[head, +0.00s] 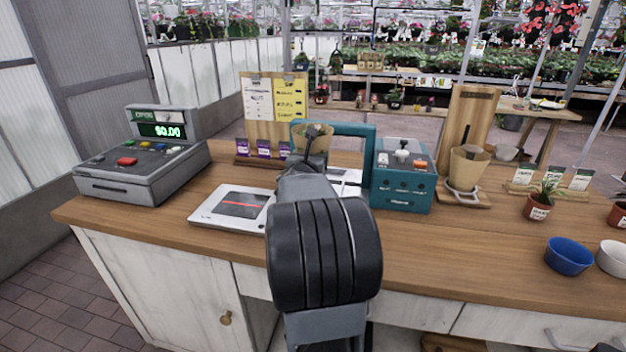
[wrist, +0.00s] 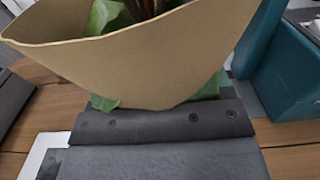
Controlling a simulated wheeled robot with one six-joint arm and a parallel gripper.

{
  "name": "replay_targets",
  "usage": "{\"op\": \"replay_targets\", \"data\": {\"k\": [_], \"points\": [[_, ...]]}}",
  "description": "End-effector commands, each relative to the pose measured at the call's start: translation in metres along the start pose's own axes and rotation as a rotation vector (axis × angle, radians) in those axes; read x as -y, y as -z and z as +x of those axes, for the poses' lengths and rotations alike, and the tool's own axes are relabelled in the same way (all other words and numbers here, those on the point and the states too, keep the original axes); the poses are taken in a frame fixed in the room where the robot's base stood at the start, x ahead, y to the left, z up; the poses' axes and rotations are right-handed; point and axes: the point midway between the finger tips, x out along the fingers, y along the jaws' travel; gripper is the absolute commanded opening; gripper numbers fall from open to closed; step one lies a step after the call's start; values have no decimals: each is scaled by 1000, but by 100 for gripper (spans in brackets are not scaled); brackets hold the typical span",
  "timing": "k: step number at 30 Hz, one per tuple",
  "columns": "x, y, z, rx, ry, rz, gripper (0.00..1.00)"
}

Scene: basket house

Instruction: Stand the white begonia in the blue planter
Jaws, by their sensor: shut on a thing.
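My gripper (head: 314,157) is shut on a plant in a tan paper sleeve (head: 316,138), held above the counter in front of the teal machine. In the wrist view the sleeve (wrist: 150,55) fills the top, just past the dark gripper (wrist: 160,125). Green leaves and a reddish stem (wrist: 122,18) show inside it, and leaf tips poke out below. No white flowers show, so I cannot tell from its bloom that it is the begonia. The blue planter (head: 569,257) stands at the counter's right front and looks empty.
A white bowl (head: 613,258) stands right of the blue planter. A small potted plant (head: 540,203) is behind it. The teal machine (head: 403,178), a cup on a wooden stand (head: 467,170), a scale (head: 232,207) and a cash register (head: 143,160) stand on the counter. The right-centre front is clear.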

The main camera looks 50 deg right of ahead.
Motion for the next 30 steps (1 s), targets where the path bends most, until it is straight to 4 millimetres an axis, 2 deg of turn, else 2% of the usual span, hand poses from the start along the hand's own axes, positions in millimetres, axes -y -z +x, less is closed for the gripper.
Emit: {"op": "replay_targets", "data": {"k": [1,4,6,12,23,30], "points": [[-8,7,13,-3,-2,-2,42],[-20,18,34,-2,-2,-1,42],[-25,34,42,-3,-2,-3,42],[-36,58,61,1,-2,-1,42],[-42,74,72,1,-2,0,42],[-43,103,72,0,-1,0,42]]}}
